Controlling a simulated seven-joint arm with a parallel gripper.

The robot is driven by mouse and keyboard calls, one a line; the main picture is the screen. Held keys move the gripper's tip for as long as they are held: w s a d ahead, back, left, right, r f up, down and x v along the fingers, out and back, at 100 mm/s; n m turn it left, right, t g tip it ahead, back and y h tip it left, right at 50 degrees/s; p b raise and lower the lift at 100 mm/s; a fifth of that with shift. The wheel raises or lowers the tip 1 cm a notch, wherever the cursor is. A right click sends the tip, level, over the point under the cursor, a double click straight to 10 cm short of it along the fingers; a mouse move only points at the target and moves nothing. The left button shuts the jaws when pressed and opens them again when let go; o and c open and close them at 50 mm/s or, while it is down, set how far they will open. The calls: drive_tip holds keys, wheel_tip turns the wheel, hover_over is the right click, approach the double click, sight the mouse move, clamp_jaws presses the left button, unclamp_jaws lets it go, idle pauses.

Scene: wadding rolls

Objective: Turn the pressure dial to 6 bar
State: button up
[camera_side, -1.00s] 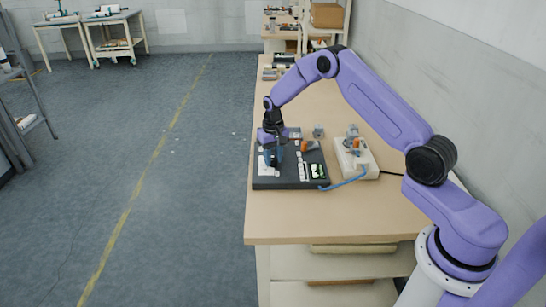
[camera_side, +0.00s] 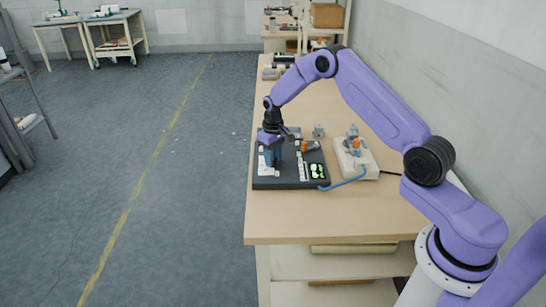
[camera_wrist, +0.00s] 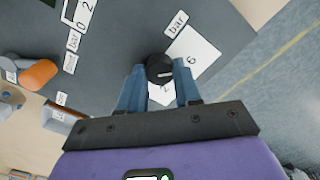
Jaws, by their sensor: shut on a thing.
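The pressure dial is a round black knob (camera_wrist: 159,66) with a short white pointer line, seen in the wrist view. It sits over a white scale card (camera_wrist: 205,45) printed with a 6, partly covered by my fingers. In the side view my gripper (camera_side: 270,163) reaches down onto the dark panel (camera_side: 275,184) and hides the dial.
A pale box (camera_side: 356,160) with a blue cable (camera_side: 345,184) stands right of the panel. The front of the bench (camera_side: 330,220) is clear.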

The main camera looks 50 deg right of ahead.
drive_tip(key=o, duration=1)
drive_tip(key=shift+o, duration=0.2)
drive_tip(key=shift+r, duration=0.15)
wheel_tip(320, 180, up, 17)
drive_tip(key=shift+r, duration=0.15)
